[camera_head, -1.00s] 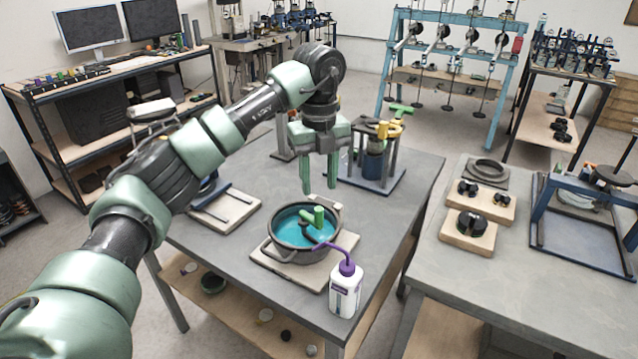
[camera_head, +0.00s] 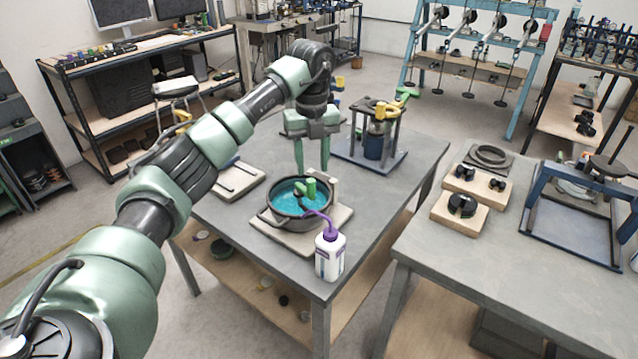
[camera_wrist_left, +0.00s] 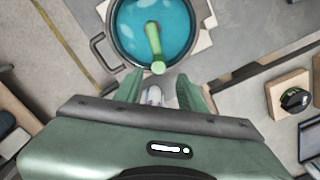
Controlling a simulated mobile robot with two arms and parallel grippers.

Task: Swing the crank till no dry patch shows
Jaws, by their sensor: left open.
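A dark round pot (camera_head: 287,217) with blue inside stands on a pale board (camera_head: 338,218) on the near table. A green crank (camera_head: 309,188) stands in it; the wrist view shows its arm (camera_wrist_left: 153,40) reaching from the middle towards the near rim, ending in a round knob (camera_wrist_left: 158,68). My left gripper (camera_head: 311,172) is open and empty, fingers pointing down above the pot and apart from the crank. My right gripper is in neither view.
A white bottle (camera_head: 329,258) with a purple bent spout stands close in front of the pot, its spout reaching towards it. A framed device (camera_head: 373,145) stands behind on the same table. The right table holds wooden blocks (camera_head: 460,212) and a blue frame.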

